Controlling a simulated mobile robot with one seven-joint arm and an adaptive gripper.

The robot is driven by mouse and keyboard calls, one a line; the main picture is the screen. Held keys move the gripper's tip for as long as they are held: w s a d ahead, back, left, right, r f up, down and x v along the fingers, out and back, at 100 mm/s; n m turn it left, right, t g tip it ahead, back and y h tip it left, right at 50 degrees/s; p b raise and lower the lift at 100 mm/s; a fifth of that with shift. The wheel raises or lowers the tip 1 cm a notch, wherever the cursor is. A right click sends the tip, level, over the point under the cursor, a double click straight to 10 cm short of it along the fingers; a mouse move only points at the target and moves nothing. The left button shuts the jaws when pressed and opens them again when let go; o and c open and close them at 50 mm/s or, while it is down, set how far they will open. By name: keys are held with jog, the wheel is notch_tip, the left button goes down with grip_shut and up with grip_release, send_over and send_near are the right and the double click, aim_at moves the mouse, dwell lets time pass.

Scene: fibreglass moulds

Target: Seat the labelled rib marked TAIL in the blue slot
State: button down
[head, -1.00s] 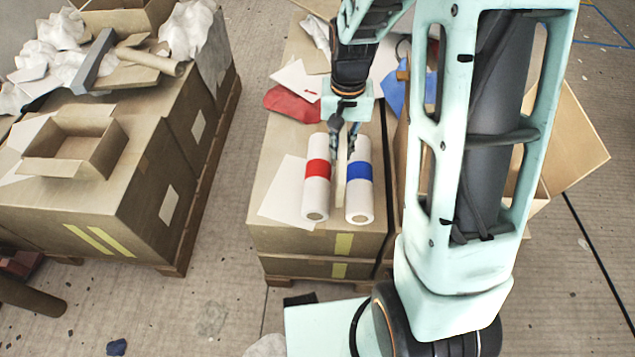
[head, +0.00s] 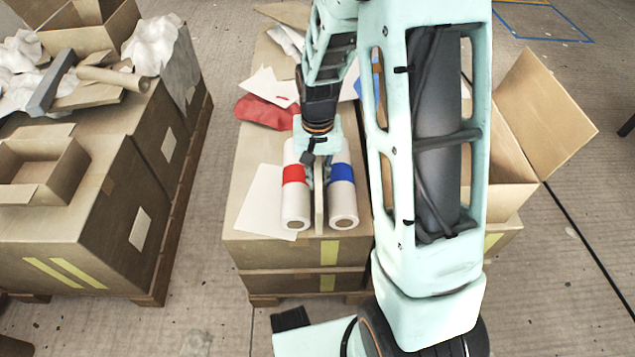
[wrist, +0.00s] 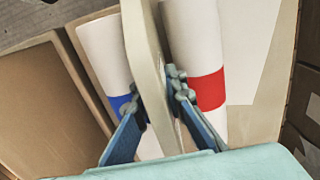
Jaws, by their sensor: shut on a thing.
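A thin cream board, the rib (head: 319,213), stands on edge between two white rolls. My gripper (head: 318,172) is shut on it from above, and the wrist view shows both blue fingers (wrist: 155,90) against the sides of the rib (wrist: 150,45). No marking is readable on it. One roll has a red band (head: 293,174), on the left in the head view and on the right in the wrist view (wrist: 206,91). The other has a blue band (head: 341,172), also in the wrist view (wrist: 122,104). I cannot make out a slot or whether the rib touches the rolls.
The rolls lie on a cardboard box stack (head: 275,248). White sheets (head: 262,205) and a red cloth (head: 264,112) lie beside and behind them. An open box (head: 505,150) stands to the right. A cluttered box stack (head: 85,215) is at the left, with floor between.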

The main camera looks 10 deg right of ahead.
jog(key=shift+f, duration=0.45)
jog(key=shift+f, duration=0.25)
jog(key=c, duration=2)
grip_release()
jog(key=shift+o, duration=0.2)
jog(key=shift+r, duration=0.1)
